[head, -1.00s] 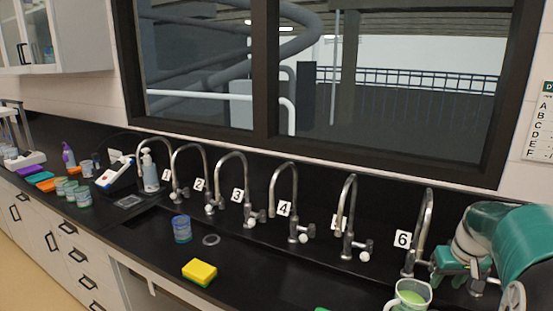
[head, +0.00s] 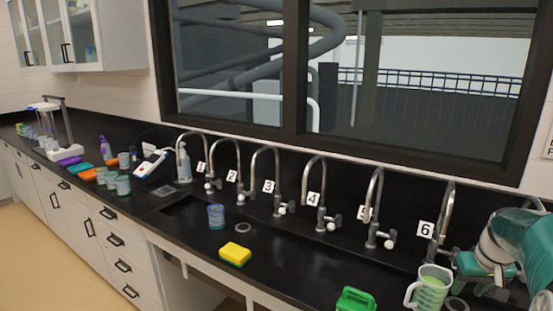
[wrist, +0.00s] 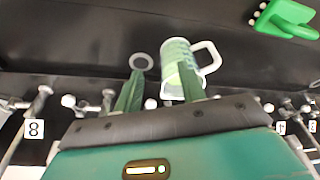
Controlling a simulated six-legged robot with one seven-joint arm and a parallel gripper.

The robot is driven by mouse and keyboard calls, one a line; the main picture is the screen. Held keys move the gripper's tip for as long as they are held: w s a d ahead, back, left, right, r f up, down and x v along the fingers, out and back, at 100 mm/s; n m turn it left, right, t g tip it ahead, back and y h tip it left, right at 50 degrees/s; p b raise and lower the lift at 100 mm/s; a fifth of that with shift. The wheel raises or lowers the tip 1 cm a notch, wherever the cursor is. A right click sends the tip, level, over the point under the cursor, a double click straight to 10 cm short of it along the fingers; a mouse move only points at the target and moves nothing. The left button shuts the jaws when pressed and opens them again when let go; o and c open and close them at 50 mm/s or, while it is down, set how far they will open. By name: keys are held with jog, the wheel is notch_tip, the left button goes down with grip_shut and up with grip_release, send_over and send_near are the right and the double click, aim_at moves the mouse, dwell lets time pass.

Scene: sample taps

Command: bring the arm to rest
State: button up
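My gripper (head: 462,264) is at the right of the head view, in front of the tap labelled 6 (head: 447,212). In the wrist view my gripper (wrist: 160,74) has its two green fingers apart, with nothing seen held between them. A clear measuring cup of green liquid (head: 431,291) stands upright on the black counter, below and left of the gripper in the head view. The cup also shows in the wrist view (wrist: 177,62), beyond the right finger, its white handle to the right. I cannot tell whether finger and cup touch.
A grey ring (wrist: 141,62) lies beside the cup. A green object (head: 355,300), a yellow sponge (head: 235,253) and a blue-banded cup (head: 216,216) are further left. Several taps stand along the back wall. The counter between sponge and green object is clear.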

jog(key=s+a+r+n+t, duration=0.1)
jog(key=s+a+r, duration=0.15)
jog(key=a, duration=0.75)
jog(key=s+a+r, duration=0.2)
jog(key=a+r, duration=0.2)
jog(key=a, duration=0.5)
jog(key=s+a+f+n+t, duration=0.1)
jog(key=s+a, duration=1)
jog(key=a, duration=0.1)
jog(key=shift+s+a+f+t+y, duration=0.15)
jog(key=shift+s+f+t+y, duration=0.1)
jog(key=shift+s+t+y, duration=0.1)
